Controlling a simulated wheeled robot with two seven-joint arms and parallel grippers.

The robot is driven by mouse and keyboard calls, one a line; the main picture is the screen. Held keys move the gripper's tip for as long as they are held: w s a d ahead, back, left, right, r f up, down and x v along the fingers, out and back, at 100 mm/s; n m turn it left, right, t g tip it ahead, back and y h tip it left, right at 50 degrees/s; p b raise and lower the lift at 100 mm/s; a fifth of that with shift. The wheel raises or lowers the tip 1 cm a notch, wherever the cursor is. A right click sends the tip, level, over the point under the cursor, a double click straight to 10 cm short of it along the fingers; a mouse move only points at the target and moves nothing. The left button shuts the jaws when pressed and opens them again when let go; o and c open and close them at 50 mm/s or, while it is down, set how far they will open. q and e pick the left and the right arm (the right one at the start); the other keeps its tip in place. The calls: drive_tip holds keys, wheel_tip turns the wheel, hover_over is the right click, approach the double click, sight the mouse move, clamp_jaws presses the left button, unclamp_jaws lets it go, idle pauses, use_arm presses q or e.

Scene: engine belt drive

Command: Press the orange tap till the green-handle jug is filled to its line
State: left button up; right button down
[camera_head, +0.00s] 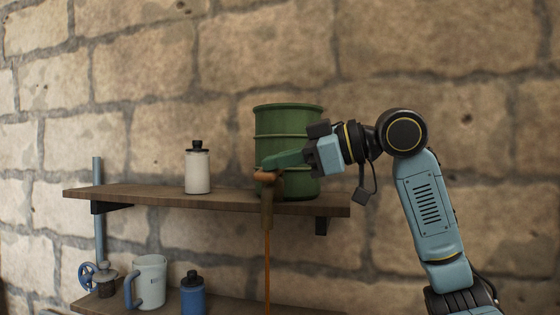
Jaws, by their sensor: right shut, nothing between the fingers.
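A green drum (287,118) stands on the upper wooden shelf. An orange-brown tap (267,177) is at its lower front, over the shelf's front edge. My right gripper (272,163) is shut and empty, reaching in from the right across the drum's front. Its fingertips are right at the top of the tap and seem to touch it. A thin orange stream (267,268) runs straight down from the tap and leaves the picture at the bottom. No green-handle jug shows, so its level cannot be seen. My left gripper is out of view.
A white bottle with a black cap (198,172) stands on the upper shelf (150,193). Below are a pale jug with a blue handle (150,280), a blue bottle (192,296) and a blue pipe with a valve wheel (88,275). A stone wall is behind.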

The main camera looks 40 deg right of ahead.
drive_tip(key=s+d+r+p, duration=0.1)
drive_tip(key=s+d+r, duration=0.2)
drive_tip(key=s+r, duration=0.3)
drive_tip(key=shift+s+d+r+p, duration=0.15)
drive_tip(key=shift+s+d+p, duration=0.25)
drive_tip(key=shift+s, duration=1.15)
idle(0.7)
